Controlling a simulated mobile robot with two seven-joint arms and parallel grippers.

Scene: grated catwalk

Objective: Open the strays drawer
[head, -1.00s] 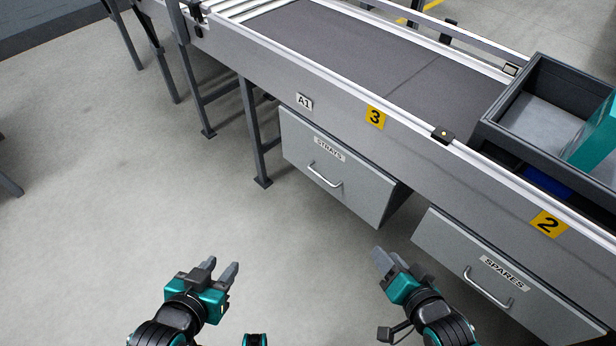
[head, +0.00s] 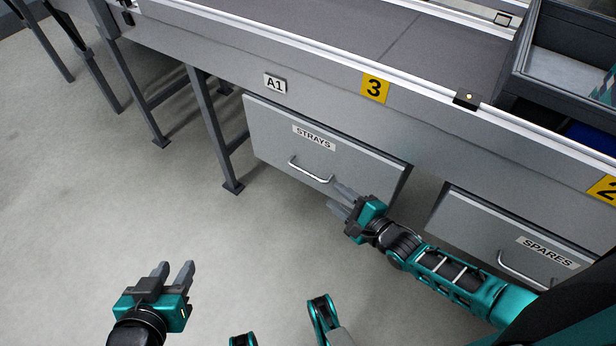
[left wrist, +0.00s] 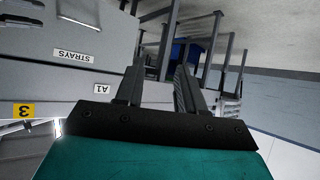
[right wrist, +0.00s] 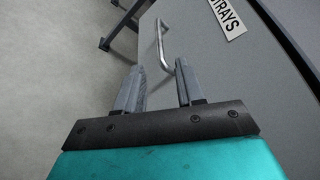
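The strays drawer (head: 275,140) is a grey front under the conveyor, labelled STRAYS (head: 314,137), with a silver bar handle (head: 310,174). My right gripper (head: 340,196) is open and empty, just right of and below the handle. In the right wrist view the handle (right wrist: 162,45) lies beyond the open fingertips (right wrist: 158,72), apart from them. My left gripper (head: 177,270) is open and empty over the floor at the lower left. The left wrist view shows the drawer (left wrist: 70,25) at the upper left, away from the left fingers (left wrist: 158,75).
A second drawer labelled SPARES (head: 480,225) is to the right, behind my right arm. Conveyor legs (head: 215,130) stand left of the strays drawer. A dark bin (head: 525,85) sits on the conveyor at the right. The floor (head: 150,220) in front is clear.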

